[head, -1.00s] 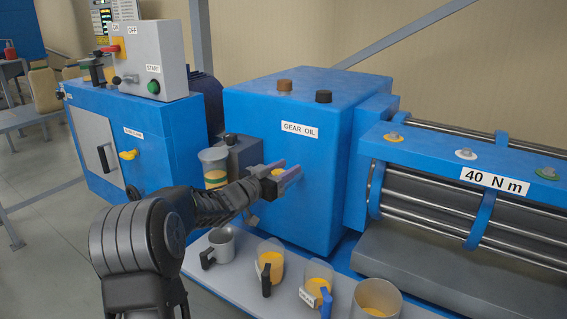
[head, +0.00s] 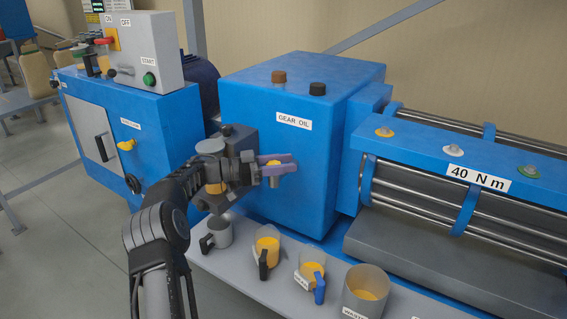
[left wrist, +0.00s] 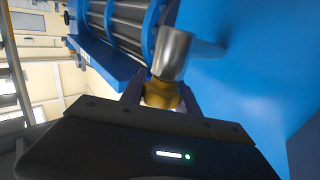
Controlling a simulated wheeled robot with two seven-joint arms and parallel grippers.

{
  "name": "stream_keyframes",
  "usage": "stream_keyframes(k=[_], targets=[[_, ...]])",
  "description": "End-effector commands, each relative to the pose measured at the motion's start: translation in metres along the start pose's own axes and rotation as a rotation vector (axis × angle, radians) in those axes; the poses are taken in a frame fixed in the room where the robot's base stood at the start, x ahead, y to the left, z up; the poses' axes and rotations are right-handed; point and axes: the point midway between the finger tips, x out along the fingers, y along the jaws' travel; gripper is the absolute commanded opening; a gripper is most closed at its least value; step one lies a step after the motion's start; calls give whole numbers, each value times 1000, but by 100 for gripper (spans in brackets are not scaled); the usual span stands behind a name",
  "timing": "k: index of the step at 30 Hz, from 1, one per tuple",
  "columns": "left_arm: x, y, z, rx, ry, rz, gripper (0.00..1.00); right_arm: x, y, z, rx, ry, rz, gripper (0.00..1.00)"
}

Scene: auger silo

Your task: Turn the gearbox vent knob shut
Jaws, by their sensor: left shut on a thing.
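The blue gearbox (head: 300,205) with a GEAR OIL label (head: 294,121) stands in the middle of the head view. A small yellow knob (head: 275,165) sits on its front face, below the label. My left gripper (head: 279,166) is shut on this knob, its fingers at either side. In the left wrist view the yellow-brown knob (left wrist: 161,94) shows between the fingertips (left wrist: 160,99), with a grey metal cylinder (left wrist: 173,54) just beyond it, by the blue face. The fingers partly hide the knob, and I cannot tell how far it is turned. My right gripper is not in view.
Several cups and jugs stand on the grey shelf (head: 228,280) below the gearbox, including a wide grey cup (head: 365,292). A blue cabinet with a switch box (head: 148,48) is at left. The roller assembly with a 40 N m label (head: 478,179) is at right.

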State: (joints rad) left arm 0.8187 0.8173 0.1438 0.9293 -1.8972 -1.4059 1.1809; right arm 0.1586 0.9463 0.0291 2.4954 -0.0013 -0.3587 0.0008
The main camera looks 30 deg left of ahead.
Motion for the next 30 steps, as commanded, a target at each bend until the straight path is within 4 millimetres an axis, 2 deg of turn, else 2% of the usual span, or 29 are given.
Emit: stream_keyframes(k=[12,13,20,30], targets=[[1,0,-3,4,4,8,0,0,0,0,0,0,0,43],[1,0,-3,4,4,8,40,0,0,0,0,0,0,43],[1,0,-2,3,3,8,59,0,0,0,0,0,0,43],[1,0,-4,3,2,8,59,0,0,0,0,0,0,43]])
